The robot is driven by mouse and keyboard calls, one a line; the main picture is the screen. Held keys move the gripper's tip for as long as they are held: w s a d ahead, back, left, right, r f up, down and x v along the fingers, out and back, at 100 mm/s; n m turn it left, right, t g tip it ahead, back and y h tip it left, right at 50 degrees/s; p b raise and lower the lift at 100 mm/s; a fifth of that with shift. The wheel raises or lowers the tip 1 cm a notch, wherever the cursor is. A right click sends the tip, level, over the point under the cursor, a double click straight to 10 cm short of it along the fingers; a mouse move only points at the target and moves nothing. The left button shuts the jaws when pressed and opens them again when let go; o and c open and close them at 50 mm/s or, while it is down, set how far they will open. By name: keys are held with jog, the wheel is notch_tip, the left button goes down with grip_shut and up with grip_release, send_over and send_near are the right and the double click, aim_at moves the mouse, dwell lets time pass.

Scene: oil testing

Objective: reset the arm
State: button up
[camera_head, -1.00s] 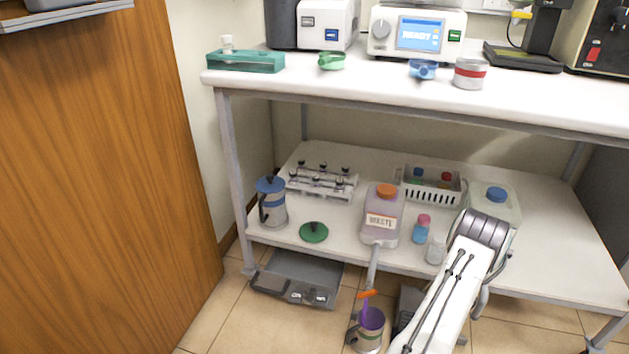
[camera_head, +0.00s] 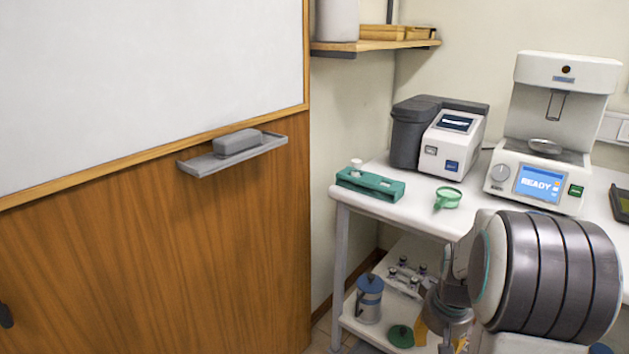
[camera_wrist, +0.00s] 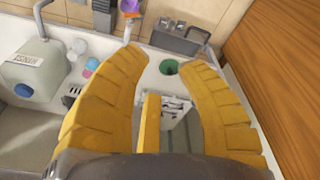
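My arm rises at the lower right of the head view, its large grey ribbed joint in front of the bench. My gripper (camera_head: 432,322) is partly seen there, low over the lower shelf and mostly hidden by my arm.
The white bench (camera_head: 410,208) carries a green holder (camera_head: 371,185), a green clamp-like piece (camera_head: 447,198) and a machine reading READY (camera_head: 540,180). A whiteboard tray (camera_head: 232,157) juts from the left. A translucent canister (camera_wrist: 35,68) shows in the wrist view.

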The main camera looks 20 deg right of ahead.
jog(key=s+a+r+n+p, duration=0.1)
jog(key=s+a+r+p, duration=0.3)
jog(key=a+r, duration=0.2)
jog(key=s+a+r+n+t+p, duration=0.1)
jog(key=s+a+r+p, duration=0.3)
jog(key=a+r, duration=0.3)
jog(key=s+a+r+n+y+p, duration=0.1)
jog(key=s+a+r+p, duration=0.3)
jog(key=r, duration=0.8)
jog(key=a+n+p, duration=0.1)
jog(key=a+p, duration=0.1)
jog(key=shift+a+r+t, duration=0.25)
jog(key=shift+a+t, duration=0.05)
jog(key=shift+t, duration=0.1)
